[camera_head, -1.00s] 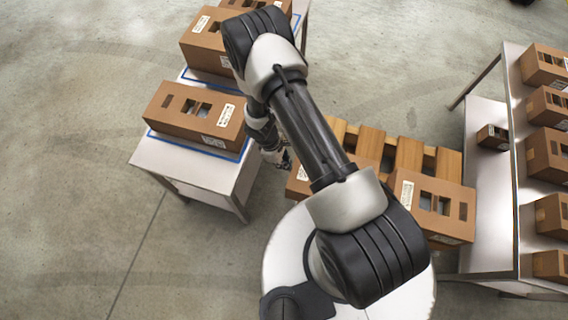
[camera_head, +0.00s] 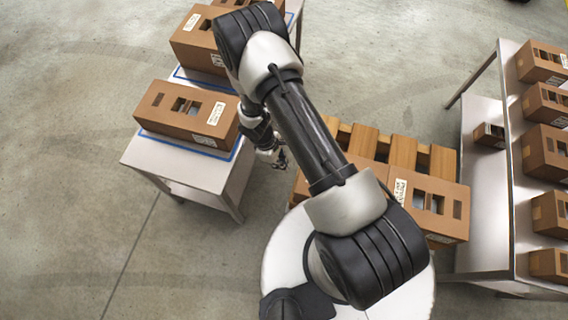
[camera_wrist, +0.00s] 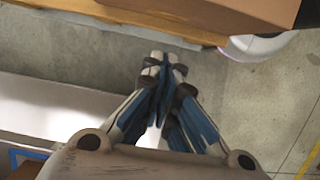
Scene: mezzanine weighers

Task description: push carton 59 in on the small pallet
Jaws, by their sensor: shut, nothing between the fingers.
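The small wooden pallet (camera_head: 402,152) lies right of my arm in the head view, its slats bare at the far side. One brown carton (camera_head: 457,208) with a white label sits on its near right part. Another carton (camera_head: 300,190) shows beside it, mostly hidden behind my arm. I cannot read any number, so I cannot tell which is carton 59. My gripper (camera_head: 280,161) is shut and empty, just left of the pallet. In the wrist view its fingertips (camera_wrist: 165,60) are together, apart from a carton (camera_wrist: 225,10) over the pallet edge (camera_wrist: 120,22).
A white table (camera_head: 180,163) with blue outlines stands left, holding a near carton (camera_head: 170,105) and a farther one (camera_head: 197,50). A grey rack (camera_head: 482,190) at right holds several cartons. Between left table and pallet is a narrow strip of floor.

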